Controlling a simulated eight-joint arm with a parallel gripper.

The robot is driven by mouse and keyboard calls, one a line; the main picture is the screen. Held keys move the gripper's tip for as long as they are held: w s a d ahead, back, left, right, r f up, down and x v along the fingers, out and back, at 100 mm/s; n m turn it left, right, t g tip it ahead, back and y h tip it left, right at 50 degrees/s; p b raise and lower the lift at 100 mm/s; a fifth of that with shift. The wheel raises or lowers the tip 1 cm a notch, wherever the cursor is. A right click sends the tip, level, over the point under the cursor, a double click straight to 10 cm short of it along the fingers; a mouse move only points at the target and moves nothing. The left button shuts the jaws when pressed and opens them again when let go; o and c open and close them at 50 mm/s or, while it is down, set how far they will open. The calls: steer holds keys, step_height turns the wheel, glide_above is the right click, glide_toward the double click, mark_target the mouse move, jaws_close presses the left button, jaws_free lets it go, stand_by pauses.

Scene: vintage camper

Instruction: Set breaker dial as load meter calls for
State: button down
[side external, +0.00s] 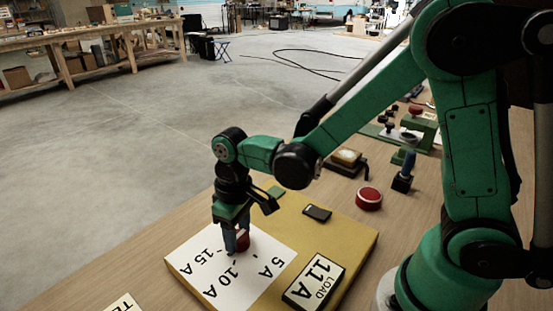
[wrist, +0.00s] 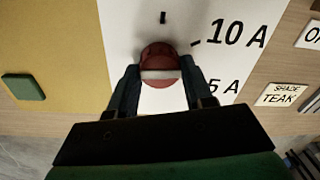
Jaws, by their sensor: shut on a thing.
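The breaker dial is a red round knob (wrist: 160,58) with a white bar across its top, on a white scale sheet (side external: 205,282) marked 5 A, 10 A and 15 A. In the wrist view the bar lies roughly level across the picture, and short black ticks stand above and to the upper right of the knob. The load meter (side external: 314,283) is a black-framed plate reading "LOAD 11 A", beside the sheet on the yellow board (side external: 352,240). My gripper (side external: 237,247) points down, shut on the knob, one finger on each side. The fingers hide parts of its sides.
A green block (wrist: 23,87) and a flat black item (side external: 317,212) lie on the board. Beyond it are a red round button (side external: 369,199), a blue-handled switch (side external: 405,170) and a yellow-topped box (side external: 346,158). A "SHADE TEAK" card (wrist: 282,95) lies on the wooden table.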

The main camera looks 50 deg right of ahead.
mark_target(240, 234)
steer(key=m, duration=0.6)
steer(key=shift+m, duration=0.3)
stand_by(0.4)
steer(key=shift+c, duration=1.7)
jaws_free()
steer(key=shift+s+d+r, duration=0.1)
steer(key=shift+r, duration=1.35)
steer(key=shift+d+r, duration=0.1)
steer(key=shift+r, duration=1.3)
